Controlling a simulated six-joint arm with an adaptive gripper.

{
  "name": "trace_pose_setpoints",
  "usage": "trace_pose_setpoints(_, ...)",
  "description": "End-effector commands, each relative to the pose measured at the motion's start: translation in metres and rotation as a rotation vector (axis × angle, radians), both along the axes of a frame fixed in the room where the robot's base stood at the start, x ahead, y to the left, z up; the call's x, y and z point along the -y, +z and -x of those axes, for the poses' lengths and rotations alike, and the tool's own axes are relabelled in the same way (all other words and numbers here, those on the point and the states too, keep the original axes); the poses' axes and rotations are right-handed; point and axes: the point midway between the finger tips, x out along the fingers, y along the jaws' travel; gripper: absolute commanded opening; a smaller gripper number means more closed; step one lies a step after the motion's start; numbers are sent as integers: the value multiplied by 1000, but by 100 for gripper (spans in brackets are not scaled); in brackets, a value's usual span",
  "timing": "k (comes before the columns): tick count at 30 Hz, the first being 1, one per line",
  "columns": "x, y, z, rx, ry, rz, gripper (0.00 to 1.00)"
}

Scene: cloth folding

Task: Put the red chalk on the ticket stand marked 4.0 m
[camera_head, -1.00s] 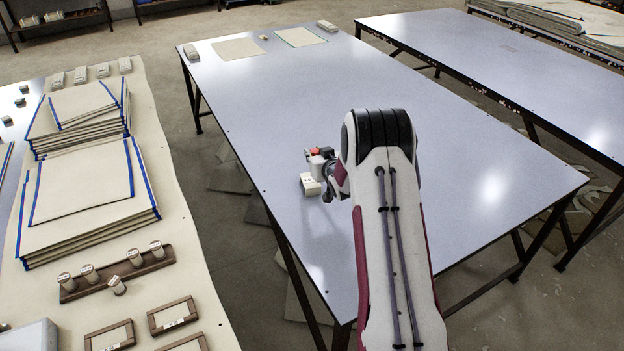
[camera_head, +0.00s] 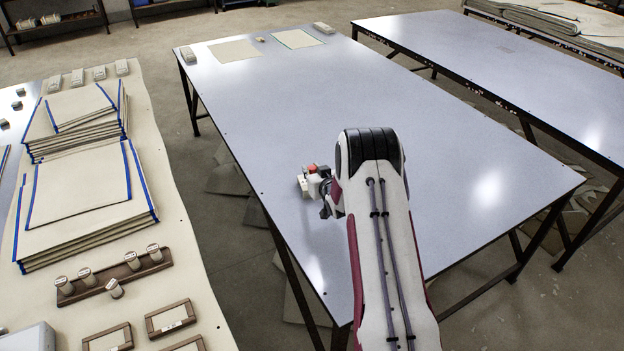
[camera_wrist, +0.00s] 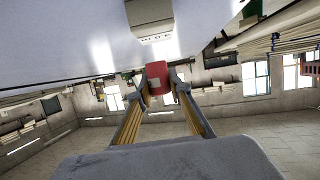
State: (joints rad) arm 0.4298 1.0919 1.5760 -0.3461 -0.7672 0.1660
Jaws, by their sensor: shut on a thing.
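The red chalk (camera_wrist: 158,76) is a short red block held between the fingertips of my gripper (camera_wrist: 160,84) in the wrist view. My gripper is shut on it. In the head view the red chalk (camera_head: 312,168) shows as a small red spot at my gripper (camera_head: 319,180), near the blue-grey table's left edge. A pale block-shaped stand (camera_wrist: 150,22) lies just beyond the chalk in the wrist view, with small dark marks on its face that I cannot read. In the head view this stand (camera_head: 303,187) sits beside my gripper. I cannot tell whether chalk and stand touch.
The blue-grey table (camera_head: 450,160) is mostly clear. At its far end are two flat sheets (camera_head: 234,51) and pale blocks (camera_head: 323,28). The left table holds fabric stacks (camera_head: 80,190), a wooden rack (camera_head: 118,280) with pale cylinders, small frames (camera_head: 170,318) and more blocks.

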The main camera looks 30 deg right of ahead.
Motion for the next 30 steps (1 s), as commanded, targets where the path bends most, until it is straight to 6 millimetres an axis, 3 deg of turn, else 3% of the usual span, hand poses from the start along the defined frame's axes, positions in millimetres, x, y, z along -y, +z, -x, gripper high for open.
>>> trace_pose_setpoints(12, 0, -34, 0, -1, 0, 0, 0)
trace_pose_setpoints(29, 0, -40, 0, -1, 0, 0, 0)
trace_pose_setpoints(30, 0, -40, 0, -1, 0, 0, 27)
